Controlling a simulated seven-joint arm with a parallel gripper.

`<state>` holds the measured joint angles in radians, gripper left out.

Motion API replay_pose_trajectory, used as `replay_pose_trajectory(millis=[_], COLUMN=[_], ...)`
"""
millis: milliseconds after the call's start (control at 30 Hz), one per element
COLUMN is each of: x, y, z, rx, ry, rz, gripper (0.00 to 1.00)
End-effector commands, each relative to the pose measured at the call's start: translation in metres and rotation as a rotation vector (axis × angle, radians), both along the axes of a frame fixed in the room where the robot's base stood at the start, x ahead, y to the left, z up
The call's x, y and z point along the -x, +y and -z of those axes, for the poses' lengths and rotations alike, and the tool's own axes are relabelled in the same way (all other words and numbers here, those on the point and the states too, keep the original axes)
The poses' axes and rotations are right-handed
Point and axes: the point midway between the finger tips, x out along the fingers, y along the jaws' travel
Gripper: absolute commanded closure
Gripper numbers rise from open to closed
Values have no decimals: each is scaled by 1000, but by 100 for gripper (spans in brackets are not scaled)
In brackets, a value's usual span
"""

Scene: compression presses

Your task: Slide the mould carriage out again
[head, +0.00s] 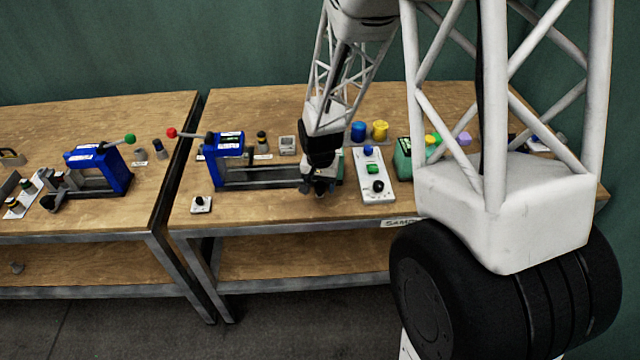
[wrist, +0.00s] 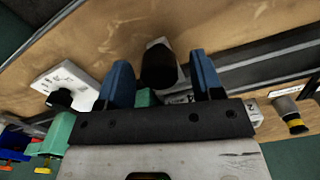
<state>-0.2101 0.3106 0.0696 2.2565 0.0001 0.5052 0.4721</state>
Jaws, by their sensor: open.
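The nearer blue press (head: 228,146), with a red-balled lever, stands on the right bench with a dark rail (head: 262,181) running right from its base. My gripper (head: 320,187) is over the right end of this rail, pointing down. In the wrist view its two blue fingers (wrist: 160,72) are apart, one on each side of a black knob (wrist: 158,62) on a pale mount. The knob looks like the mould carriage's handle; I cannot tell whether the fingers touch it. The carriage body is not clearly visible, partly hidden by my gripper.
A white control box (head: 373,176) with coloured buttons stands just right of my gripper. Blue and yellow pots (head: 380,130) and a green box (head: 403,158) are behind and beside it. A small switch box (head: 201,204) sits at the front left. Another blue press (head: 100,163) stands on the left bench.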

Motion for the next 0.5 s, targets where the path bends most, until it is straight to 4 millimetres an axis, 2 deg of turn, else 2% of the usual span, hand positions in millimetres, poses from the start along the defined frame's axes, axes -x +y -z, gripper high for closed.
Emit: replay_pose_trajectory(millis=[267,367,500], x=[0,0,0], y=[0,0,0], z=[0,0,0], rx=[0,0,0], ry=[0,0,0], rz=[0,0,0], gripper=[40,52,73])
